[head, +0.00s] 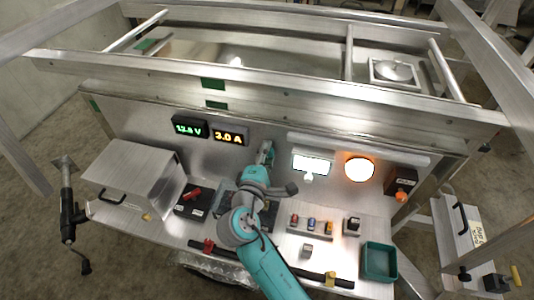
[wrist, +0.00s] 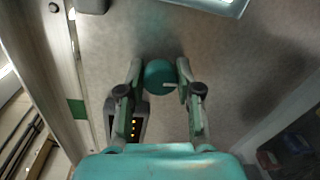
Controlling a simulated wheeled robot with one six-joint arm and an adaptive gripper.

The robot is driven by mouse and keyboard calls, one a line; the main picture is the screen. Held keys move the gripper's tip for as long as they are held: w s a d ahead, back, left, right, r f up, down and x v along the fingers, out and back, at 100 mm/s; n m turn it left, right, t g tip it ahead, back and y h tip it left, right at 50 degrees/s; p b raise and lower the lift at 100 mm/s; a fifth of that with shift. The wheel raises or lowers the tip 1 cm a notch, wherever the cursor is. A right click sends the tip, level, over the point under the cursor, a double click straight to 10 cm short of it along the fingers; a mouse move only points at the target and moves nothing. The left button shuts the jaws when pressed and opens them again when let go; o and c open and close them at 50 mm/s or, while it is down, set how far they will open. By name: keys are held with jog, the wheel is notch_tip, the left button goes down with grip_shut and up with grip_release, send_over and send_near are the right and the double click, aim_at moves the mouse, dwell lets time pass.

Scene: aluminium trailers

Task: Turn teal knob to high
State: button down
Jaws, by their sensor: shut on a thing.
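The teal knob (wrist: 156,76) is round and sits on the grey metal panel in the wrist view. A short pale pointer mark on it points to the right in that picture. My gripper (wrist: 160,73) is shut on the knob, one finger on each side. In the head view my gripper (head: 266,150) reaches the upright back panel, right of the amber display, and hides the knob. No high or low label is readable.
A green display (head: 189,127) reads about 12.8 V and an amber display (head: 231,136) reads 3.0 A. A lit white panel (head: 312,163) and a glowing orange lamp (head: 359,168) are to the right. A metal box (head: 133,170) and a teal bin (head: 379,262) stand on the bench.

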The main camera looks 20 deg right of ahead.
jog(key=m, duration=0.6)
jog(key=shift+d+f+y, duration=0.1)
jog(key=shift+y, duration=0.2)
jog(key=m, duration=0.6)
jog(key=shift+t, duration=0.4)
jog(key=c, duration=0.8)
grip_release()
jog(key=v, duration=1.2)
jog(key=shift+d, duration=0.1)
